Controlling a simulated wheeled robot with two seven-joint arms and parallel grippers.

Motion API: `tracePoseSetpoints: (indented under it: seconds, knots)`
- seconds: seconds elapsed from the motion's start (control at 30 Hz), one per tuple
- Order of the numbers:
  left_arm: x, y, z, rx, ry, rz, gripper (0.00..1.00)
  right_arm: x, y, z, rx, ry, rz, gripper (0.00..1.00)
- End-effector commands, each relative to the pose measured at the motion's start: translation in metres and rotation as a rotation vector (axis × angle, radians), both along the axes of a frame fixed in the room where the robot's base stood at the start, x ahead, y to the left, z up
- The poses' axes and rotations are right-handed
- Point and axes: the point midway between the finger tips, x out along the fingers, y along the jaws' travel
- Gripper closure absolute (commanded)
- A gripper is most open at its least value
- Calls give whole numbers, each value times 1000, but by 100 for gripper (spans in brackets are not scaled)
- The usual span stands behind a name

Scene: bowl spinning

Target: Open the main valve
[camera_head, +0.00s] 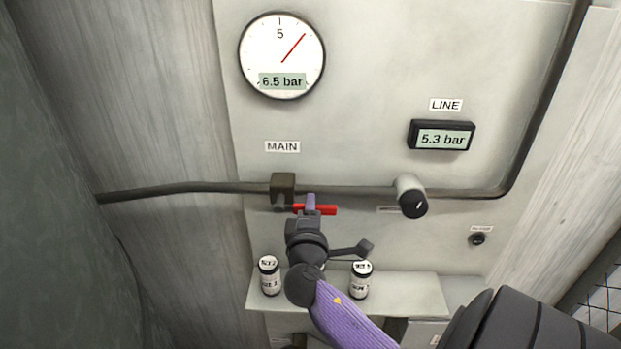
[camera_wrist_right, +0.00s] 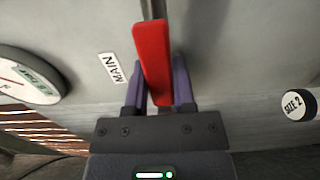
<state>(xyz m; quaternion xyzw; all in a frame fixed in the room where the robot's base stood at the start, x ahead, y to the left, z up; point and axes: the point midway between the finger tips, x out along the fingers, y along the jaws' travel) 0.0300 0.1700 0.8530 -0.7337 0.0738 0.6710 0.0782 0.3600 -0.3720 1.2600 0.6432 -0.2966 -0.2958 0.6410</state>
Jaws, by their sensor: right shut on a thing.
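The main valve (camera_head: 284,185) is a dark block on the horizontal pipe, below the MAIN label (camera_head: 282,147). Its red handle (camera_head: 328,210) lies level, along the pipe, just below it in the head view. My right gripper (camera_head: 311,203) is at the handle, and its fingers hide part of it. In the right wrist view the red handle (camera_wrist_right: 153,60) stands between the two purple fingers of my right gripper (camera_wrist_right: 160,88), which is shut on it. The far end of the handle's pivot is partly hidden. My left gripper is not in view.
A dial gauge (camera_head: 281,55) reads 6.5 bar. The LINE display (camera_head: 441,135) reads 5.3 bar. Two labelled jars (camera_head: 269,276) (camera_head: 361,280) stand on a shelf (camera_head: 418,293) below, close to my right arm.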

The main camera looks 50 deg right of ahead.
Motion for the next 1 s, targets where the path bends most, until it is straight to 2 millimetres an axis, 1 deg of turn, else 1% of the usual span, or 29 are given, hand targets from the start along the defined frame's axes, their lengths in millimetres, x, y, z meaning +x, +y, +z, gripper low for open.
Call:
tracePoseSetpoints:
  seconds: [0.53,0.57,0.6,0.67,0.7,1.0]
  knots:
    - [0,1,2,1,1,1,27,0,0,1,-14,16,1,100]
    - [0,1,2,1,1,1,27,0,0,1,-14,16,1,61]
    - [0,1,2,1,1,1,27,0,0,1,-14,16,1,53]
    - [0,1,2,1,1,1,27,0,0,1,-13,15,1,40]
    - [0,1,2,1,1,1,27,0,0,1,-13,15,1,32]
    - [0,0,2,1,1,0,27,-1,2,1,-12,15,1,32]
